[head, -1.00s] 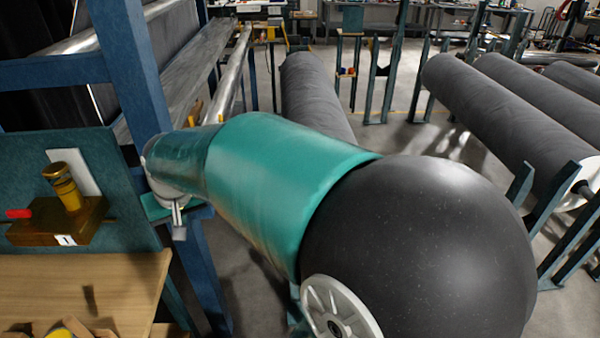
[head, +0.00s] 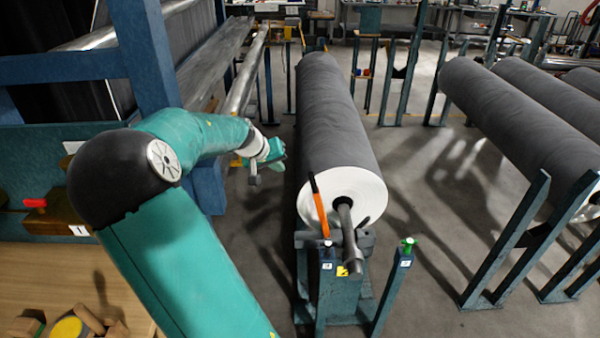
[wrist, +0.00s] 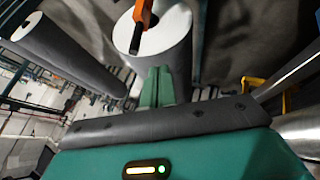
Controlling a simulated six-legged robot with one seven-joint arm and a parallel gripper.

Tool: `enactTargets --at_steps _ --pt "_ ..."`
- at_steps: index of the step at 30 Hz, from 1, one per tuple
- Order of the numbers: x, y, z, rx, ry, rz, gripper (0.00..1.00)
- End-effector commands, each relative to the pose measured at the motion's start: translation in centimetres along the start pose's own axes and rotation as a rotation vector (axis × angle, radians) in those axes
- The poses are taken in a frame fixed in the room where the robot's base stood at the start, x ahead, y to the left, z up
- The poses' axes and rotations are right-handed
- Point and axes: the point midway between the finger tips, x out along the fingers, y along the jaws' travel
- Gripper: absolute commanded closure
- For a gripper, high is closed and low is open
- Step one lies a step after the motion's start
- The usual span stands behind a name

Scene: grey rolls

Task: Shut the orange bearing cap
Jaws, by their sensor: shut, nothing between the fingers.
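The orange bearing cap (head: 319,207) stands raised and slightly tilted on the stand (head: 330,275) in front of a grey roll, beside the roll's shaft (head: 346,228). The cap also shows near the top of the wrist view (wrist: 155,63), beyond my fingertips. My gripper (head: 277,150) is left of the roll in the head view, above and left of the cap, apart from it. In the wrist view my gripper (wrist: 158,80) has its green fingers together and empty, with the white roll end (wrist: 178,30) behind.
The grey roll (head: 335,115) stretches away behind the cap. A green-topped post (head: 408,245) stands right of the stand. A blue frame (head: 150,60) rises at left, above a wooden table (head: 50,270). More rolls (head: 510,120) lie at right, with bare floor between.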

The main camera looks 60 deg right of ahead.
Motion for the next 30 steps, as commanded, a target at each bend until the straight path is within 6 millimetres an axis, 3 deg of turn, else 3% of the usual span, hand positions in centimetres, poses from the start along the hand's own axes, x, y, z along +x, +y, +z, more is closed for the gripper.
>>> enactTargets --at_steps 11,18,30 --pt "7.6 0.0 0.1 -0.002 -0.004 0.001 1.00" --pt "8.8 2.9 0.0 -0.001 -0.001 -0.002 1.00" --pt "8.9 3.4 0.0 -0.003 0.000 -0.003 1.00"
